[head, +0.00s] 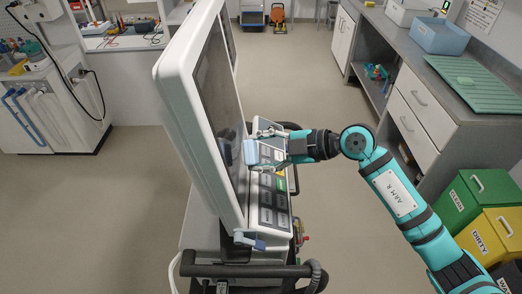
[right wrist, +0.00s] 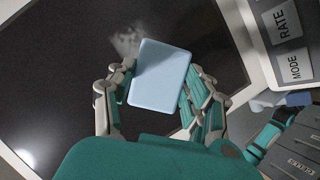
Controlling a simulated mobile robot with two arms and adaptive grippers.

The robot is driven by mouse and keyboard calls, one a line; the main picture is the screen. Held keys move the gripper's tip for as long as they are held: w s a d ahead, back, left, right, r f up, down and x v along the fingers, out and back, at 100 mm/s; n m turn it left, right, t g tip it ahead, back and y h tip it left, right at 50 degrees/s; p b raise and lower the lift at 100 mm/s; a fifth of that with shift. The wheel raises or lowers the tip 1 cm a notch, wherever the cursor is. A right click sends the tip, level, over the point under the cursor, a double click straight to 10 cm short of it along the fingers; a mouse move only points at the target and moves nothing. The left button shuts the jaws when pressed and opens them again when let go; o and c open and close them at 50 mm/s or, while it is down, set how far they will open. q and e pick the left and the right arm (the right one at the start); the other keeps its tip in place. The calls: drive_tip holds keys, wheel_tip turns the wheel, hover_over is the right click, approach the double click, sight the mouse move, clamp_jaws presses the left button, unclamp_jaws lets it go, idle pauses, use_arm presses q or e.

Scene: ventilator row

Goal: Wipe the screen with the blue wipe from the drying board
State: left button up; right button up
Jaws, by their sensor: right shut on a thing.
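The ventilator's dark screen (head: 214,88) stands upright in a white housing and is seen edge-on from the left in the head view. My right gripper (head: 262,150) is shut on the light blue wipe (head: 250,152), close in front of the screen's lower part. In the right wrist view the wipe (right wrist: 160,75) is a flat pad between both fingers, over the dark screen (right wrist: 60,75). A pale grey smudge (right wrist: 125,42) shows on the screen just beyond the wipe's upper left edge. I cannot tell if the wipe touches the glass. My left gripper is out of view.
A control panel (head: 272,190) with keys juts out below the screen, above a dark handle rail (head: 245,271). Green (head: 462,205) and yellow (head: 495,235) bins stand at right.

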sight(238, 143)
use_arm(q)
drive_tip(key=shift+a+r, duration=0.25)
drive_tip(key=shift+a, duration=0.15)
use_arm(e)
drive_tip(key=shift+a, duration=0.45)
use_arm(q)
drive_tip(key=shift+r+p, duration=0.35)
drive_tip(key=shift+p, duration=0.2)
use_arm(e)
drive_tip(key=shift+a+f, duration=0.15)
drive_tip(key=shift+a, duration=0.6)
drive_tip(key=shift+w+d, duration=0.1)
drive_tip(key=shift+w, duration=1.8)
